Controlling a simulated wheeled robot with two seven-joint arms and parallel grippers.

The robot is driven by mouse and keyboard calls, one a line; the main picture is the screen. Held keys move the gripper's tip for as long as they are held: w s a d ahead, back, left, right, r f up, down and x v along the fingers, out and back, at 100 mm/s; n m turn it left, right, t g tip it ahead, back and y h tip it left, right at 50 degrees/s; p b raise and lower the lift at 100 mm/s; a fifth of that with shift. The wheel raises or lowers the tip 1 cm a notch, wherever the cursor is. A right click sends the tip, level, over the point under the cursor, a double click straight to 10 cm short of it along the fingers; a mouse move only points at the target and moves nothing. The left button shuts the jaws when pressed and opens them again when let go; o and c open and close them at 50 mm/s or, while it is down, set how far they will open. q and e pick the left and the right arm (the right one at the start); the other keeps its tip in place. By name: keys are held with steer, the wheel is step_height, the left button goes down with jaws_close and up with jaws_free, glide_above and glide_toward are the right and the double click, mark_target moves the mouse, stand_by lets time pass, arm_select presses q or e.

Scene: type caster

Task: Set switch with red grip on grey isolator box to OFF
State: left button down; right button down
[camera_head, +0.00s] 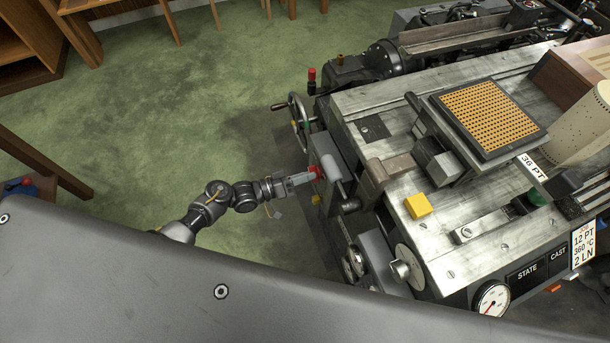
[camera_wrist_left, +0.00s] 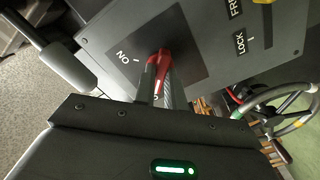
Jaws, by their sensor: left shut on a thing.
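The switch's red grip (camera_head: 317,172) is on the near left side of the machine in the head view. In the left wrist view the red grip (camera_wrist_left: 154,62) stands out from a dark plate on a grey box face (camera_wrist_left: 205,45). A white label reading "NO" in that view, with a tick mark, lies just left of the grip. My left gripper (camera_head: 307,177) reaches in from the left and is shut on the red grip. In the left wrist view its fingertips (camera_wrist_left: 162,85) partly hide the grip. My right gripper is not in view.
On the same face are "LOCK" (camera_wrist_left: 240,42) and a partly cut-off label. A grey cylindrical handle (camera_wrist_left: 68,67) juts out to the left. The green floor (camera_head: 200,110) left of the machine is open.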

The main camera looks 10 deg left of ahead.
arm_select(q)
steer(key=shift+s+d+f, duration=0.1)
steer(key=shift+s+f, duration=0.1)
steer(key=c, duration=1.7)
jaws_free()
steer(key=shift+o, duration=1.2)
steer(key=shift+w+r, duration=0.1)
steer(key=shift+r, duration=0.05)
steer(key=b+v, duration=0.1)
steer(key=v, duration=1)
steer(key=shift+d, duration=0.1)
